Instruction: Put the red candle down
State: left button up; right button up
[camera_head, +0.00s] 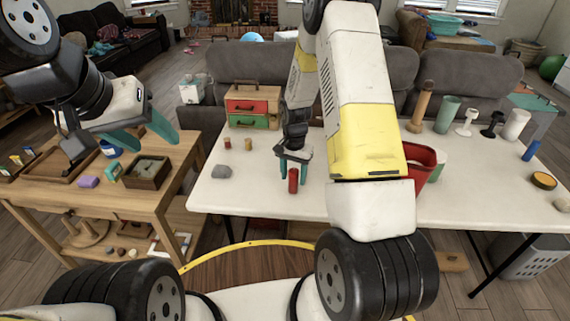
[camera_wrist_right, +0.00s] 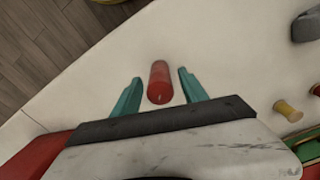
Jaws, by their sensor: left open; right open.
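The red candle (camera_head: 293,181) stands upright on the white table (camera_head: 245,195), near its front edge. My right gripper (camera_head: 293,166) is open just above and around the candle's upper end. In the right wrist view, the candle (camera_wrist_right: 159,80) is between the two teal fingers of my right gripper (camera_wrist_right: 160,90), with a visible gap on each side. My left gripper (camera_head: 152,138) is open and empty above the wooden side table at the left.
A grey stone (camera_head: 221,171), small spools (camera_head: 248,144) and a red-and-green drawer box (camera_head: 252,107) are on the table left of the candle. A red container (camera_head: 418,165), partly hidden by my arm, and several holders are to the right. The wooden table (camera_head: 165,190) holds boxes.

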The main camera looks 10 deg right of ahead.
notch_tip(320, 180, up, 9)
jog(key=shift+f, duration=0.1)
jog(key=s+r+n+t, duration=0.2)
jog(key=s+r, duration=0.2)
jog(key=r, duration=0.7)
jog(key=s+a+r+n+t+y, duration=0.1)
jog(key=s+r+n+t, duration=0.1)
jog(key=s+r, duration=0.5)
jog(key=s+a+r+n+t+y, duration=0.1)
jog(key=s+r+n+t, duration=0.1)
jog(key=s+r, duration=0.6)
jog(key=s+n, duration=0.1)
jog(key=s, duration=0.4)
jog(key=shift+r, duration=0.3)
jog(key=shift+o, duration=0.4)
jog(key=shift+w, duration=0.1)
